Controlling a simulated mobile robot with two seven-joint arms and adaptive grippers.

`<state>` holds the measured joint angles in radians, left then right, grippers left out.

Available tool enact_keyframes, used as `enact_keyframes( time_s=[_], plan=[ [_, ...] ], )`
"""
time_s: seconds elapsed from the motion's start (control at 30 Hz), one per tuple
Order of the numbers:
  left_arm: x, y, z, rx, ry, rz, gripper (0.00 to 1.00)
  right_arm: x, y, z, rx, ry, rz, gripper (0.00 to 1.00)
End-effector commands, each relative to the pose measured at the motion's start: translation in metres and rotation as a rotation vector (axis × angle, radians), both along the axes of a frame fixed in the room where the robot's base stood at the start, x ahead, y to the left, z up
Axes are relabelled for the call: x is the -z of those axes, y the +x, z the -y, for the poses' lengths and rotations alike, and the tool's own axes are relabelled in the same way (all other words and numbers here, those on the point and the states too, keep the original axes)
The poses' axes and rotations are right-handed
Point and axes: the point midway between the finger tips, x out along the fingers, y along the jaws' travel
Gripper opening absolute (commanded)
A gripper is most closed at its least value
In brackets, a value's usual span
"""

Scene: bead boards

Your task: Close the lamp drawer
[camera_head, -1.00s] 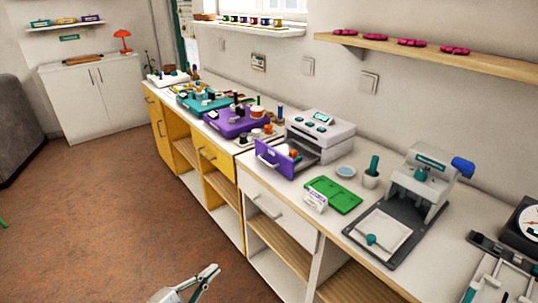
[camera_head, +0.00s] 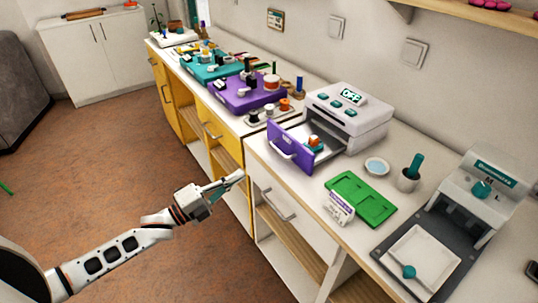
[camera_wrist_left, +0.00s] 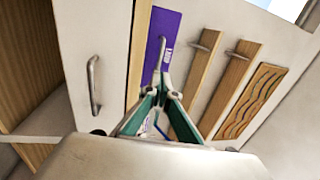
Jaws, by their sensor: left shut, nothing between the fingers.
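The lamp drawer (camera_head: 283,146) has a purple front with a pale handle. It stands pulled out of the white lamp unit (camera_head: 345,118), whose display reads OFF. Small orange and teal items (camera_head: 315,143) show in the drawer. My left gripper (camera_head: 240,176) is shut and empty, in front of the counter, to the left of and lower than the drawer front, apart from it. In the left wrist view the shut fingers (camera_wrist_left: 161,72) point toward a purple panel (camera_wrist_left: 157,28) with a white label, partly covered by the fingers. My right gripper is not in view.
The counter right of the drawer holds a green tray (camera_head: 360,198), a small white label card (camera_head: 339,207), a blue dish (camera_head: 376,166) and a grey press (camera_head: 485,195). A purple board (camera_head: 245,98) stands left of the lamp unit. Open floor lies left of the cabinets.

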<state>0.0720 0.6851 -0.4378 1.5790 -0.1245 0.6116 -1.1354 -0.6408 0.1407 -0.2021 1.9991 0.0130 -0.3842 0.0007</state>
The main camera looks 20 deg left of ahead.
Motion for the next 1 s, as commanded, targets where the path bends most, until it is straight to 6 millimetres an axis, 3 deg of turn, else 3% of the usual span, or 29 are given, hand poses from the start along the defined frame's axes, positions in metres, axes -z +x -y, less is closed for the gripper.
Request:
enact_keyframes(
  time_s=[0.3,0.5,0.7,1.0],
  plan=[
    [-0.014,0.051,0.038,0.0,-0.004,0.003,0.0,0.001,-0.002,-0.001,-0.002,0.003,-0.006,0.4],
    [-0.019,0.076,0.057,0.0,-0.003,0.002,0.0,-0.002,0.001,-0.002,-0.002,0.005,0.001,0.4],
    [-0.021,0.088,0.066,-0.001,-0.002,0.0,0.0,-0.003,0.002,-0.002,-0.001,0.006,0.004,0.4],
    [-0.021,0.09,0.068,0.0,-0.002,-0.002,0.0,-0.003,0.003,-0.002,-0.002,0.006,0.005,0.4]
  ],
)
